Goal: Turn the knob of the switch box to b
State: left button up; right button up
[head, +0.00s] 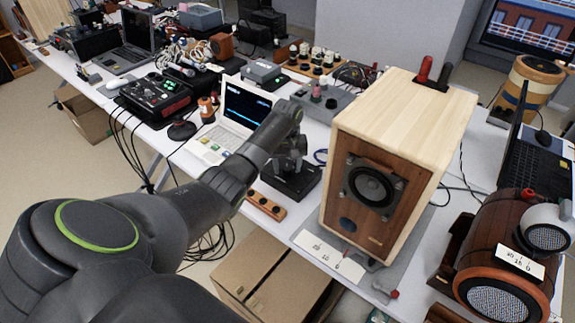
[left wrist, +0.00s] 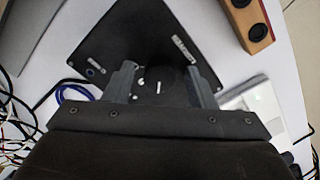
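The switch box (head: 291,182) is a flat black box on the white table, left of the wooden speaker. In the left wrist view its black top (left wrist: 125,45) fills the upper middle, with small white labels that I cannot read. A round dark knob (left wrist: 160,76) with a white mark sits near its lower edge. My left gripper (head: 289,166) is just above the box, pointing down. In the wrist view its fingers (left wrist: 161,84) are spread, one on each side of the knob. I cannot tell whether they touch it. My right gripper is not in view.
A large wooden speaker (head: 372,187) stands close right of the box. An orange block with black knobs (head: 266,205) lies in front, and a white laptop (head: 222,140) stands to the left. A blue cable (left wrist: 75,90) lies beside the box. A barrel-shaped speaker (head: 490,245) is at the right.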

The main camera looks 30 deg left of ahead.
pick_arm(q)
jog(key=c, duration=0.9)
jog(key=shift+r+m+p, duration=0.2)
jog(key=shift+m+p, duration=0.4)
jog(key=shift+p, duration=0.15)
jog(key=shift+m+p, duration=0.85)
jog(key=shift+m, duration=0.25)
jog(key=shift+m+p, duration=0.65)
jog(key=shift+m, duration=0.55)
jog(key=shift+f+m+p, duration=0.1)
jog(key=shift+m+p, duration=0.35)
jog(key=shift+m, duration=0.95)
jog(key=shift+w, duration=0.1)
jog(key=o, duration=1)
